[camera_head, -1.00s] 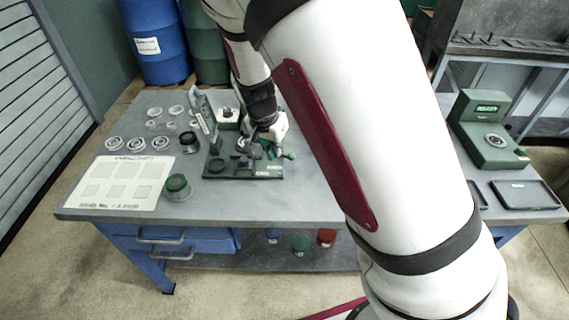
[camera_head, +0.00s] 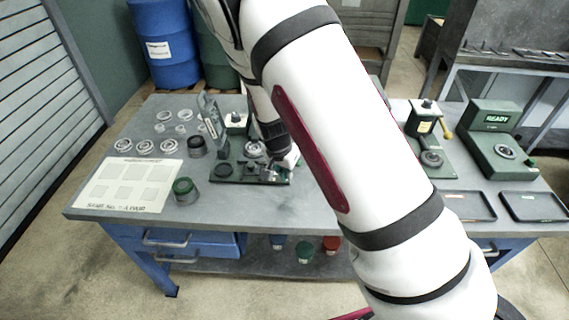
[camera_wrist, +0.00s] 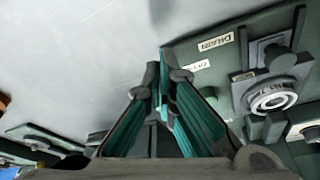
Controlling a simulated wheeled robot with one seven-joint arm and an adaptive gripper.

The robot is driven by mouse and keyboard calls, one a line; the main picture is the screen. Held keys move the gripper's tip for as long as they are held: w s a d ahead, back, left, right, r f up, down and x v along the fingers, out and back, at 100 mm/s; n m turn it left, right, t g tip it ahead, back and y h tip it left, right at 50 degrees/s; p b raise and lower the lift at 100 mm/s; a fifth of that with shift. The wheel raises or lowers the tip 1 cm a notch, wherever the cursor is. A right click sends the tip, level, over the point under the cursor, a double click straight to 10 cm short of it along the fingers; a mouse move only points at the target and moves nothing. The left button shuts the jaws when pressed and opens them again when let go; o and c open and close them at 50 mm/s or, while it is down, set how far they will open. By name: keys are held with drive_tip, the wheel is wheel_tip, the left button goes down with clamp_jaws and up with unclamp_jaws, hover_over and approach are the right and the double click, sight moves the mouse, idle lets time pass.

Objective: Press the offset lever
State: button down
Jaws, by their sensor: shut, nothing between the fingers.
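My gripper (camera_head: 272,172) is low over the right front part of the dark green fixture plate (camera_head: 225,179) on the bench. In the wrist view my gripper (camera_wrist: 161,85) has its teal-lined fingers together with nothing between them. The fixture plate also shows in the wrist view (camera_wrist: 215,72), with small white labels too blurred to read surely. A grey holder with a metal ring (camera_wrist: 272,98) stands on it, right of the fingertips and apart from them. I cannot single out the offset lever; it may be hidden by the fingers or the arm.
A jar with a green top (camera_head: 184,191), a dark cup (camera_head: 196,146), several metal rings (camera_head: 145,147) and a printed sheet (camera_head: 124,183) lie left. Right are a machine with a yellow handle (camera_head: 446,131), a green READY gauge (camera_head: 497,135) and shallow trays (camera_head: 534,206). The front bench strip is clear.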

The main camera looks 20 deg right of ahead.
drive_tip(key=shift+w+d+f, duration=0.4)
drive_tip(key=shift+w+d, duration=0.35)
drive_tip(key=shift+w+d+f, duration=0.35)
drive_tip(key=shift+w+d, duration=0.35)
drive_tip(key=shift+w, duration=0.05)
drive_tip(key=shift+d, duration=0.1)
drive_tip(key=shift+d+n, duration=0.15)
drive_tip(key=shift+n, duration=0.15)
